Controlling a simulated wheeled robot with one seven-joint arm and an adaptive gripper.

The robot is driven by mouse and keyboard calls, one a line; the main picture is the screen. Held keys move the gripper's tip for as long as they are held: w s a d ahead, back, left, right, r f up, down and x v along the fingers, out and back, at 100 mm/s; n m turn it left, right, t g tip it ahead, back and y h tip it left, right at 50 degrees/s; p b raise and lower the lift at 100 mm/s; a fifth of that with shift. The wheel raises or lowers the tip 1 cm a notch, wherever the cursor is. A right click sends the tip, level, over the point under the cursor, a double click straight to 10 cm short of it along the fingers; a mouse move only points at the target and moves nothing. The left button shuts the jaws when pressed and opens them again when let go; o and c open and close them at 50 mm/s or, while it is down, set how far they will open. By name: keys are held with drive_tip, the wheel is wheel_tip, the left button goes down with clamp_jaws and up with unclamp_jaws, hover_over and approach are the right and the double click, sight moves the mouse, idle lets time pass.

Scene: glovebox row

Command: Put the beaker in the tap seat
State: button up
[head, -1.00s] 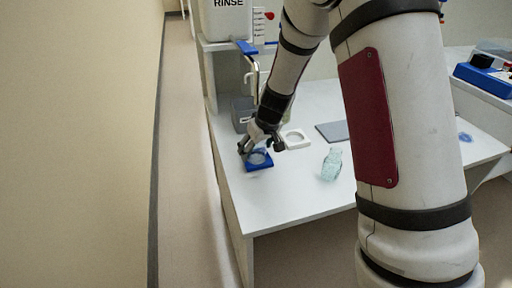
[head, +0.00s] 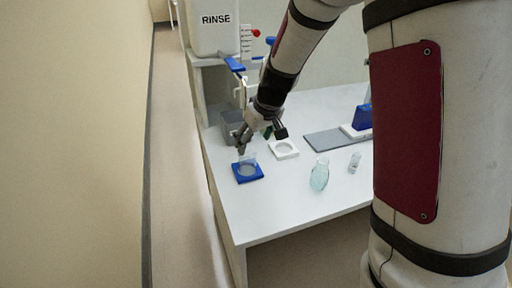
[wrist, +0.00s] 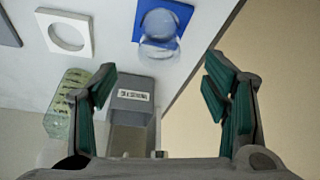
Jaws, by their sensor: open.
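A clear glass beaker (wrist: 160,28) stands upright on the blue square seat (wrist: 140,10) in the wrist view. In the head view the beaker (head: 248,157) shows faintly over the blue seat (head: 250,178), near the table's left edge. My gripper (head: 261,141) is just behind and above the seat. In the wrist view my gripper (wrist: 160,82) has its fingers wide apart, with nothing between the pads and the beaker beyond them. The rinse tank (head: 213,27) has a tap with a blue lever (head: 235,64) behind the seat.
A white seat (head: 275,151) with a round recess is right of the blue one. A grey bin (head: 230,125) stands behind. A pale blue flask (head: 319,175), a small glass (head: 354,163) and a grey mat (head: 325,142) are to the right. The front table is clear.

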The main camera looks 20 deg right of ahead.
drive_tip(key=s+a+r, duration=0.2)
drive_tip(key=s+r, duration=0.5)
drive_tip(key=s, duration=0.1)
drive_tip(key=s+r+m+g, duration=0.1)
drive_tip(key=s+r, duration=0.1)
drive_tip(key=s, duration=1.2)
drive_tip(key=s+r+m+g+h, duration=0.1)
drive_tip(key=s+r+m, duration=0.1)
drive_tip(key=s, duration=1.3)
drive_tip(key=shift+s+d+r, duration=0.2)
drive_tip(key=shift+d+r, duration=0.2)
wheel_tip(320, 180, up, 13)
drive_tip(key=t+p, duration=0.2)
drive_tip(key=p, duration=0.9)
drive_tip(key=shift+d, duration=0.2)
